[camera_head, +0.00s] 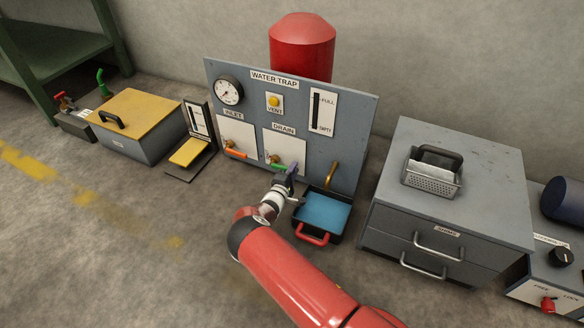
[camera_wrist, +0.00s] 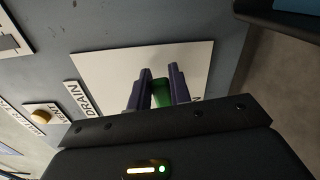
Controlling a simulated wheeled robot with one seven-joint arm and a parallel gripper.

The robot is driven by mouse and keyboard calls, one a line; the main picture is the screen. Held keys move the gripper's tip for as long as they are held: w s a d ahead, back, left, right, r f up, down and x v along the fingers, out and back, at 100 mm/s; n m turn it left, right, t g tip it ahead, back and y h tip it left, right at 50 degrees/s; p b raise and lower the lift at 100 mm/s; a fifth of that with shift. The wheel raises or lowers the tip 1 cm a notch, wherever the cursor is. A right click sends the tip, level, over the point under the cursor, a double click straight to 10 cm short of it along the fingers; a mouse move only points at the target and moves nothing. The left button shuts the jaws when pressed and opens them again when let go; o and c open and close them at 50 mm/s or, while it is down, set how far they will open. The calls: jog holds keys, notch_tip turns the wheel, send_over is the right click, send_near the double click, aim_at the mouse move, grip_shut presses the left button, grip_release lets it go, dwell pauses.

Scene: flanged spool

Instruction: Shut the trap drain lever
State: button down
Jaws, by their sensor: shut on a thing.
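The water trap panel (camera_head: 352,110) is a grey upright board with a gauge, labels and two white plates. The drain lever (camera_head: 279,166) is green and sits on the white plate under the DRAIN label. It points to the right, about level, in the head view. My gripper (camera_head: 290,172) is at the lever's right end. In the wrist view the purple fingers (camera_wrist: 156,90) are shut on the green lever (camera_wrist: 160,92), one on each side. The lever's pivot is hidden in the wrist view.
An orange inlet lever (camera_head: 236,153) is left of the drain. A black tray with blue liquid (camera_head: 322,212) and a red handle stands right of my gripper, below a brass spout (camera_head: 331,174). A grey drawer cabinet (camera_head: 455,175) stands further right. Open floor lies in front left.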

jog(key=shift+f+m, duration=0.8)
jog(key=c, duration=1.3)
grip_release()
jog(key=shift+s, duration=0.1)
jog(key=p+v, duration=0.1)
jog(key=v, duration=0.6)
jog(key=shift+s+a, duration=0.1)
jog(key=shift+s, duration=0.25)
